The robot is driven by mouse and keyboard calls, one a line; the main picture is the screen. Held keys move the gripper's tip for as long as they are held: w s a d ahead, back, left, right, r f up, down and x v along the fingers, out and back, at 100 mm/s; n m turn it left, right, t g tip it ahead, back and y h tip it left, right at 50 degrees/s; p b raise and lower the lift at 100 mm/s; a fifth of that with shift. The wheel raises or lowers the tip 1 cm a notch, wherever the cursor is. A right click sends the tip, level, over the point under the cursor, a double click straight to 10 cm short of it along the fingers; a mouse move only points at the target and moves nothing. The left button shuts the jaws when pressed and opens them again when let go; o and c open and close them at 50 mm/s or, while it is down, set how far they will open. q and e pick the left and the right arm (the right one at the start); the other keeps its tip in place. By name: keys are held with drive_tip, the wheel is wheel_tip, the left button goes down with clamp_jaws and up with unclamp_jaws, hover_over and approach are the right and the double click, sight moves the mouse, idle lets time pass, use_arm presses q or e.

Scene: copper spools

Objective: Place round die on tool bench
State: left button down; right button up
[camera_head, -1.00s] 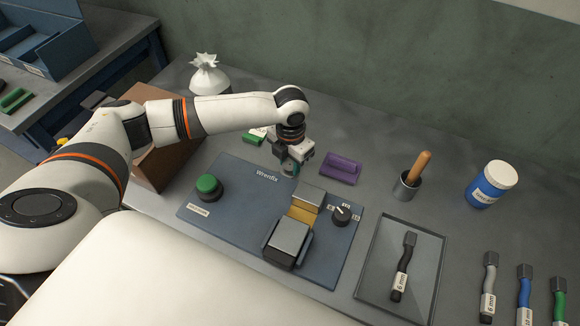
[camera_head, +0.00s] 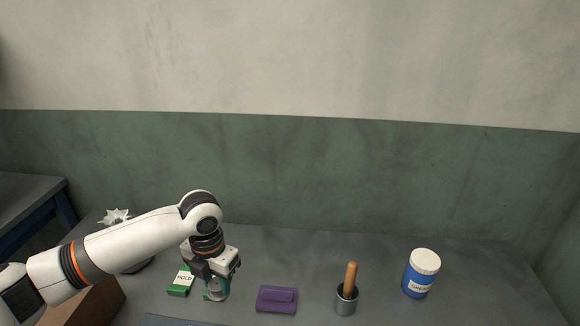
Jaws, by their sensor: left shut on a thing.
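My left gripper (camera_head: 214,280) points down over the grey tool bench (camera_head: 390,252) and is shut on a small round grey-and-teal piece. This piece, seemingly the round die (camera_head: 217,294), shows below the fingers and is partly hidden by them. The gripper is between a green block with a HOLD label (camera_head: 181,281) and a purple block (camera_head: 277,299). I cannot tell whether the held piece touches the bench. My right gripper is not in view.
A grey cup with a wooden-handled tool (camera_head: 346,299) and a blue jar with a white lid (camera_head: 421,274) stand to the right. A brown box (camera_head: 92,304) is at lower left.

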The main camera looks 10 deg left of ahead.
sight(217, 289)
use_arm(q)
drive_tip(key=n, duration=0.1)
drive_tip(key=s+n, duration=0.1)
drive_tip(key=n, duration=0.3)
drive_tip(key=shift+s+d+r, duration=0.2)
drive_tip(key=shift+d+r, duration=0.05)
drive_tip(key=shift+d, duration=0.15)
drive_tip(key=n, duration=0.2)
drive_tip(key=s+n, duration=0.1)
drive_tip(key=n, duration=0.1)
drive_tip(key=shift+d+r, duration=0.2)
drive_tip(key=shift+d, duration=0.1)
drive_tip(key=n, duration=0.2)
drive_tip(key=s+n, duration=0.1)
drive_tip(key=n, duration=0.3)
drive_tip(key=shift+s+d+r, duration=0.3)
drive_tip(key=shift+s+d, duration=0.05)
drive_tip(key=s+d+r+n, duration=0.1)
drive_tip(key=s+n, duration=0.2)
drive_tip(key=n, duration=0.9)
drive_tip(key=s+d+r+n, duration=0.1)
drive_tip(key=s+n, duration=0.3)
drive_tip(key=n, duration=0.7)
drive_tip(key=shift+d+n, duration=0.15)
drive_tip(key=shift+n, duration=0.25)
drive_tip(key=shift+r, duration=0.1)
